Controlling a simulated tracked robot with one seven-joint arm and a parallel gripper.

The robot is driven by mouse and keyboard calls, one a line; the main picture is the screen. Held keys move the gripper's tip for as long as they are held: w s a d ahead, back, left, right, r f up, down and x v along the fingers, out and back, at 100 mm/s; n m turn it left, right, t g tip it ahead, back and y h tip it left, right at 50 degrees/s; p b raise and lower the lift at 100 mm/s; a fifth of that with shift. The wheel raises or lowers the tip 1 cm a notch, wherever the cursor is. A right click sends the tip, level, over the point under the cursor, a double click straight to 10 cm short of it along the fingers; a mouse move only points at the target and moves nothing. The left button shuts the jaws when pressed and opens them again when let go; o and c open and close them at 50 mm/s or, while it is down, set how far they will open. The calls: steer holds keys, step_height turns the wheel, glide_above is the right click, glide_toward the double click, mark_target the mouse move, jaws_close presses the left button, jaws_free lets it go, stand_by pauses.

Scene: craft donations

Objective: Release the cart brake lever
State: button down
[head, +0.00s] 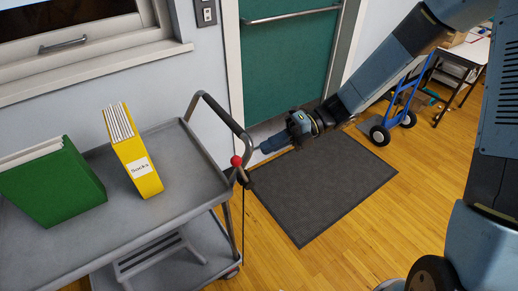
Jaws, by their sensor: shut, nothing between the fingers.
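The grey cart (205,171) stands at the left, below the window. Its brake lever (238,164) has a red knob on a dark stem. It is mounted at the cart's right end, near the dark push handle (222,113). The lever leans up and to the left. My gripper (264,149) is at the end of my blue-grey arm, in front of the green door. It is shut and empty, pointing left toward the lever. It appears to the right of the red knob in the picture, with a gap between them. Its fingertips are small in this view.
On the cart top stand a yellow binder labelled "Socks" (133,155) and a green binder (55,185). A dark mat (320,190) lies before the green door (285,70). A blue hand truck (402,105) stands at the right.

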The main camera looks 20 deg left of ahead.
steer(key=v, duration=0.9)
steer(key=shift+w+d+f, duration=0.15)
steer(key=shift+d, duration=0.05)
steer(key=s+d+r+n+t+h, duration=0.3)
steer(key=d+r+n+t, duration=0.2)
steer(key=d+n, duration=0.4)
steer(key=s+d+r+n+t+h, duration=0.4)
steer(key=d+r+n, duration=0.4)
steer(key=d, duration=0.3)
steer(key=s+d+r+n+t+h, duration=0.3)
steer(key=d+r+n+t, duration=0.4)
steer(key=d+n, duration=0.3)
steer(key=shift+s+d+h, duration=0.3)
steer(key=shift+d+h, duration=0.3)
steer(key=shift+a+r, duration=0.1)
steer(key=shift+r, duration=0.05)
